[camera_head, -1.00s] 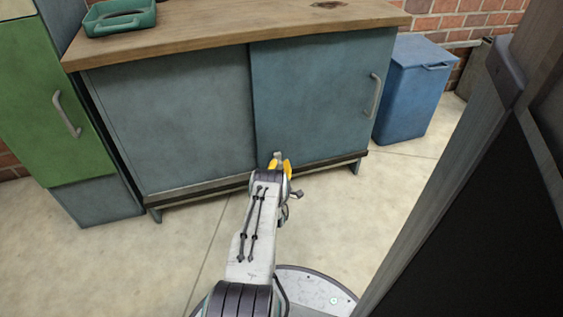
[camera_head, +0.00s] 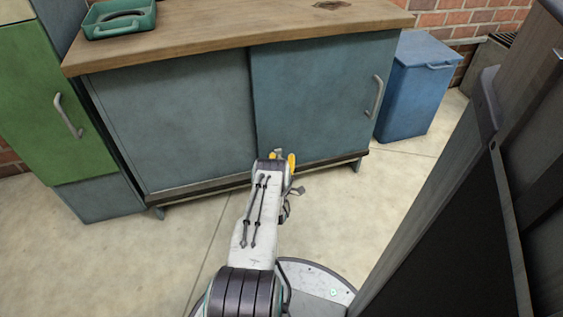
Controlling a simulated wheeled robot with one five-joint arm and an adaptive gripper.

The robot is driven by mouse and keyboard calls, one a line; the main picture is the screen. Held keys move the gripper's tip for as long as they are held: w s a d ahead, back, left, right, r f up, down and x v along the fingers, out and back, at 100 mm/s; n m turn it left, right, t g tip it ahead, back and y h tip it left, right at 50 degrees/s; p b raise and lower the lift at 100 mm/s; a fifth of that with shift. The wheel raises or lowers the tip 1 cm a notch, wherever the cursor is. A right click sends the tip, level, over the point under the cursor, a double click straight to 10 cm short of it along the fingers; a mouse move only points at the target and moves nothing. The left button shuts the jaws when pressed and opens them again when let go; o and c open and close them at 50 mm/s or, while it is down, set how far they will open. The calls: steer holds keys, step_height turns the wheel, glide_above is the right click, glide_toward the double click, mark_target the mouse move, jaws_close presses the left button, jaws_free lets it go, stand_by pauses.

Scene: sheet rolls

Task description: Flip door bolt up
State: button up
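I cannot make out a door bolt in the head view. A tall dark door-like panel (camera_head: 455,240) with a grey-brown edge stands close at the right, with a rounded grey piece (camera_head: 486,105) on its upper edge. I cannot tell whether that piece belongs to a bolt. My gripper (camera_head: 283,160), with yellow parts, is at the far end of my arm in front of the blue cabinet's lower edge. It is left of the dark panel and apart from it. My wrist hides most of it, so its fingers do not show clearly.
A blue sliding-door cabinet (camera_head: 185,125) with a wooden top stands ahead, with a green tray (camera_head: 120,30) on it. A green cabinet (camera_head: 38,105) is at the left. A blue bin (camera_head: 412,95) stands right of the cabinet. The floor (camera_head: 330,220) between arm and panel is clear.

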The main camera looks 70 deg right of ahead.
steer(key=shift+a+f, duration=0.1)
steer(key=shift+a, duration=0.05)
steer(key=v, duration=1.1)
steer(key=shift+s+a, duration=0.1)
steer(key=shift+a, duration=0.25)
stand_by(0.6)
